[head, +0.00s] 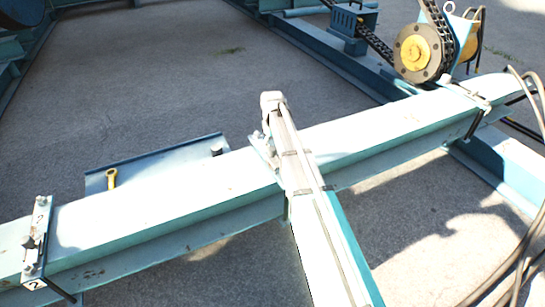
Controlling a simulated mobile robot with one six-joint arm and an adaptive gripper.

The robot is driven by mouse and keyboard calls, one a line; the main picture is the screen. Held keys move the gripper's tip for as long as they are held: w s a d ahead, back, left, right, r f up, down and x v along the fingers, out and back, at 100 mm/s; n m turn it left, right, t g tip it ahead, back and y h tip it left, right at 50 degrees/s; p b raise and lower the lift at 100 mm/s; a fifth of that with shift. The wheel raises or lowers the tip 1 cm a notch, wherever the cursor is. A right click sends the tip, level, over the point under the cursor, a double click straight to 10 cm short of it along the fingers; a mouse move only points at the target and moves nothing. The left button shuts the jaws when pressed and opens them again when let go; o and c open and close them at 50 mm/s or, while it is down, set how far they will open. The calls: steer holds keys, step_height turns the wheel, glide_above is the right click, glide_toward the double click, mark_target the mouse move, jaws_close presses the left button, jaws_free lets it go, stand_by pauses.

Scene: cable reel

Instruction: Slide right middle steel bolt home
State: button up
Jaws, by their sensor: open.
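A long teal beam (150,215) crosses the view from lower left to upper right. A steel bolt fitting (470,95) sits across its right end, with a dark rod hanging below it. Another bolt fitting (38,240) sits across its left end, with a small numbered label and a dark rod at its foot. A light fitting (262,150) shows at mid-beam, partly hidden by the long strapped member in front. I cannot tell which is the right middle bolt, or how far any bolt is slid. I cannot make out my gripper.
A blue tray (145,172) behind the beam holds a yellow tool (112,179). A chain wheel (418,52) stands at upper right. A long strapped member (325,225) crosses the beam toward the front. Loose cables (527,240) hang at right. Bare concrete (200,75) lies behind.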

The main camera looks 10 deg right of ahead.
mark_target(273, 148)
steer(key=shift+f+b, duration=1.95)
steer(key=shift+f, duration=0.3)
